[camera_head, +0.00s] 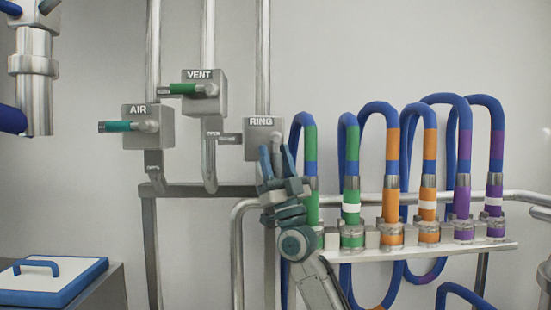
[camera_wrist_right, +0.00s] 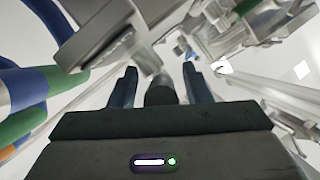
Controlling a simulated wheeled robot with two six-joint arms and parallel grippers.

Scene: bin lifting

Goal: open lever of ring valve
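The ring valve is a grey box (camera_head: 264,124) labelled RING on the wall pipe in the head view. A grey side plate at its left shows bare, with no lever over it. My right gripper (camera_head: 277,158) is just below and in front of the box, its two blue-grey fingers pointing up and apart. In the right wrist view the gripper (camera_wrist_right: 160,85) is open, with a dark rounded piece, possibly the lever end, between the fingers and gaps on both sides. The rest of the lever is hidden. My left gripper is not in view.
The air valve (camera_head: 138,112) and vent valve (camera_head: 213,98) have green levers pointing left. Several blue hoses with coloured bands stand on a rail (camera_head: 440,250) close to the right of my arm. A blue-handled lid (camera_head: 45,285) lies at lower left.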

